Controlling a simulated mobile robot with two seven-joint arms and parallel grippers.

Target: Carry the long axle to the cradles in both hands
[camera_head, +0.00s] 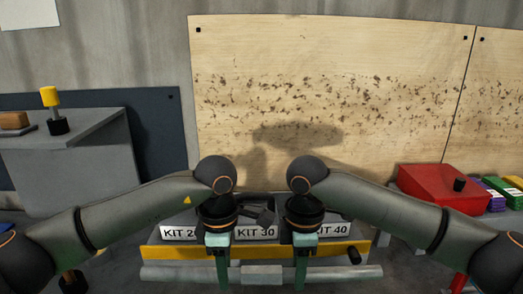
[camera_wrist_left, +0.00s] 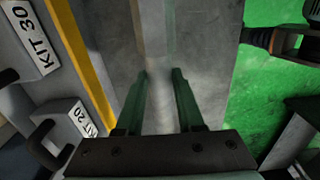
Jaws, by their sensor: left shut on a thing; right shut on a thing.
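The long axle (camera_head: 165,272) is a grey bar with a thicker middle. It lies level across the bottom of the head view, in front of a yellow strip. My left gripper (camera_head: 222,282) is shut on it left of the middle. My right gripper (camera_head: 301,279) is shut on it right of the middle. In the left wrist view, the axle (camera_wrist_left: 158,112) runs between the green fingers of my left gripper (camera_wrist_left: 160,80). I cannot make out the cradles in either view.
Boxes labelled KIT 20, KIT 30 (camera_head: 256,233) and KIT 40 stand behind the yellow strip (camera_head: 330,250). A wooden board (camera_head: 330,60) covers the wall behind. A grey cabinet (camera_head: 75,165) is at left and a red box (camera_head: 432,188) at right. Green floor (camera_wrist_left: 262,85) shows in the left wrist view.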

